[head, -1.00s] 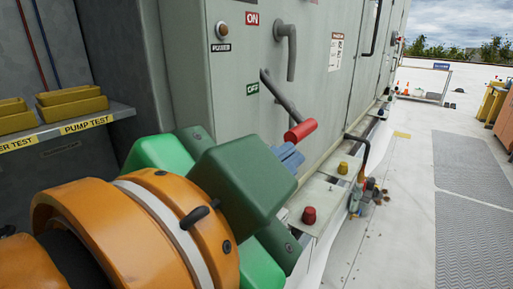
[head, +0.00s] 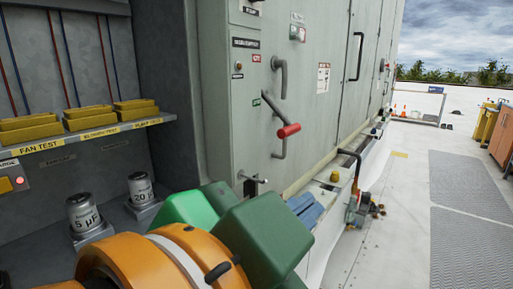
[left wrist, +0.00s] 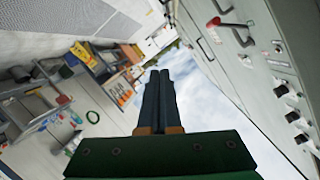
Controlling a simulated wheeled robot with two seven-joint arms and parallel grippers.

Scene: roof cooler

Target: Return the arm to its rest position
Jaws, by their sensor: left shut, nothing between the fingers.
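My left arm, with orange and green links, comes in at the bottom of the head view. The blue fingers of my left gripper (head: 305,208) show just past the dark green block, in front of the lower part of the grey cabinet (head: 317,105). In the left wrist view the two fingers (left wrist: 158,85) lie together, shut and empty, with sky behind them. The gripper looks clear of the cabinet's red-ended lever (head: 289,130). My right gripper is not in view.
A shelf (head: 100,133) with yellow bins (head: 90,116) is at left. Below it stand two metal canisters, marked 5 µF (head: 83,214) and 20 µF (head: 141,188). A yellow-capped fitting (head: 335,177) and a pipe (head: 355,165) stand along the cabinet's base.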

